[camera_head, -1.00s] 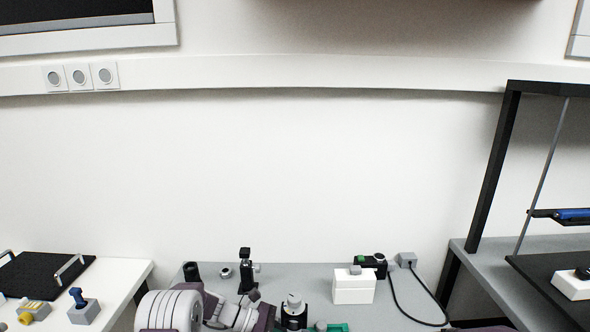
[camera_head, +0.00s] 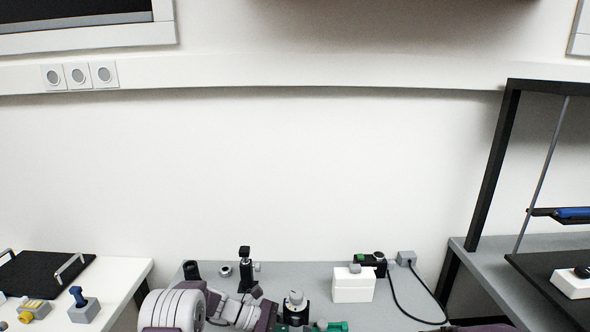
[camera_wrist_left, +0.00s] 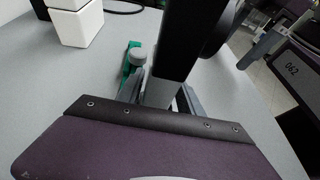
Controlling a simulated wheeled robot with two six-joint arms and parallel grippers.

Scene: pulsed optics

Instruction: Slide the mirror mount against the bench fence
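A black upright piece with a grey knob on top (camera_head: 295,302) stands on the grey bench (camera_head: 215,284) at the front middle; it may be the mirror mount. A low green part (camera_head: 338,326) with a grey knob lies beside it, and also shows in the left wrist view (camera_wrist_left: 126,68). My left gripper (camera_wrist_left: 160,95) is at the black piece, which rises large and close between or just beyond the fingers (camera_wrist_left: 176,40). Whether the fingers touch it is hidden. I cannot pick out the bench fence with certainty. My right gripper is not in view.
A white box (camera_head: 353,289) stands right of the black piece, with a black device (camera_head: 372,262) and a cable (camera_head: 398,298) behind. A black post (camera_head: 245,272) and a short black cylinder (camera_head: 191,270) stand at the back left.

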